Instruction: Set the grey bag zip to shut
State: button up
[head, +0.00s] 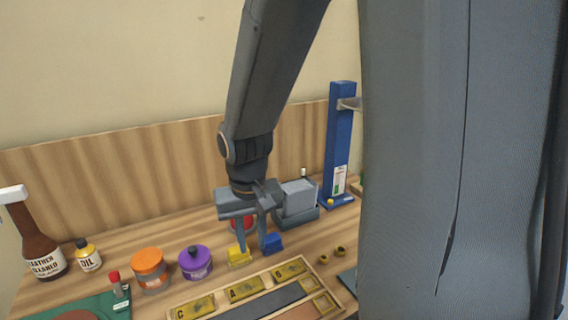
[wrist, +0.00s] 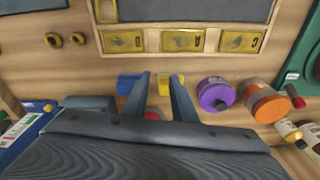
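I cannot make out a grey bag or its zip in either view. My gripper (head: 254,243) hangs over the middle of the bench, pointing down, with its two fingers apart. In the wrist view my gripper (wrist: 160,82) shows its open fingers with nothing visibly clamped between them. A small yellow block (head: 239,257) and a small blue block (head: 273,243) are by the fingertips; whether the fingers touch them I cannot tell. A red-topped item (head: 242,224) is partly hidden behind the fingers.
A wooden tray (head: 232,309) with brass plates lies in front. An orange jar (head: 149,268), a purple jar (head: 195,263) and a brown bottle (head: 40,250) stand left. A grey box-like device (head: 298,197) and a blue column (head: 340,135) stand behind right. My arm column hides the far right.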

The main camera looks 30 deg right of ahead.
jog(key=w+d+r+m+h, duration=0.2)
jog(key=w+d+r+m, duration=0.3)
jog(key=w+d+m, duration=0.3)
jog(key=m+g+h+p, duration=0.2)
jog(key=m, duration=0.6)
send_near(301, 178)
jog(key=d+f, duration=0.1)
jog(key=d+f+p, duration=0.1)
jog(key=f, duration=0.1)
jog(key=d+f+p, duration=0.1)
jog(key=shift+s+d+f, duration=0.25)
jog(key=shift+d+f, duration=0.05)
jog(key=shift+d, duration=0.1)
grip_shut()
